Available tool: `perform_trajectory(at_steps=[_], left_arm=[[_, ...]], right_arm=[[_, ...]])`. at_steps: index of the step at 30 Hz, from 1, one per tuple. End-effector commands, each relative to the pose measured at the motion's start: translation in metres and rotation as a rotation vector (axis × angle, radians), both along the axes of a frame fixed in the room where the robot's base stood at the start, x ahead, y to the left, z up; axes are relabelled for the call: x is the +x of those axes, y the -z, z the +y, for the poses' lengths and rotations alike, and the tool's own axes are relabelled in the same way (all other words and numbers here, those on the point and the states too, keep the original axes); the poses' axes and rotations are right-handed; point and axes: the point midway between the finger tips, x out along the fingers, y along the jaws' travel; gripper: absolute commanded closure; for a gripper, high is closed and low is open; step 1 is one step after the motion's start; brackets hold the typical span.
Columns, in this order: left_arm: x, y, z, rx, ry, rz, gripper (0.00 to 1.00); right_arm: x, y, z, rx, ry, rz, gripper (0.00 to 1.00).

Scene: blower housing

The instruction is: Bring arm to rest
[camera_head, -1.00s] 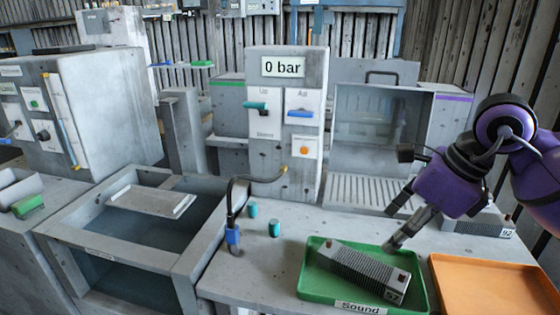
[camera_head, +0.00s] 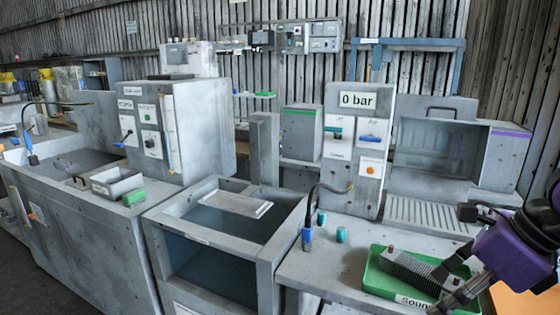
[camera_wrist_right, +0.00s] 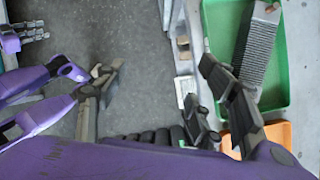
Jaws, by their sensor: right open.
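My right gripper (camera_head: 446,285) is at the lower right of the head view, at the end of my purple arm. It is open, with nothing between its fingers. In that view its fingers overlap the right side of the green tray (camera_head: 372,283); I cannot tell the height between them. A ribbed grey block (camera_head: 408,268) lies in the tray. In the right wrist view, the open fingers of my right gripper (camera_wrist_right: 202,85) show beside the tray (camera_wrist_right: 218,20) and block (camera_wrist_right: 258,45). Purple arm parts of mine show at the left there.
The worktable (camera_head: 300,268) carries the tray, two small teal cylinders (camera_head: 341,235) and a blue-tipped hose (camera_head: 307,235). A "0 bar" panel (camera_head: 355,150) stands behind. An open-topped tank (camera_head: 225,225) is at centre. An orange tray (camera_wrist_right: 277,135) lies near the green one.

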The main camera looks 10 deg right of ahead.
Motion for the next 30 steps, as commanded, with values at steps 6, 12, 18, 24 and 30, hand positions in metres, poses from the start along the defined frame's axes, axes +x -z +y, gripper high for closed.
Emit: perform_trajectory(at_steps=[6,12,18,24,30], left_arm=[[0.007,-0.023,0.000,-0.005,-0.003,-0.018,0.72],[0.015,-0.044,-0.006,-0.019,-0.006,-0.032,0.72],[0.014,-0.070,-0.005,-0.022,-0.009,-0.040,0.72],[0.026,-0.093,-0.011,-0.035,-0.007,-0.071,0.72],[0.034,-0.105,-0.009,-0.035,-0.006,-0.090,0.72]], right_arm=[[-0.025,0.031,0.081,0.566,0.070,0.124,0.38],[-0.028,0.026,0.118,1.251,0.436,0.244,0.38],[-0.032,0.089,0.065,1.883,1.241,0.367,0.38],[-0.108,0.218,0.048,2.085,2.074,0.528,0.38],[-0.195,0.300,0.092,-1.701,-2.243,-0.604,0.38]])
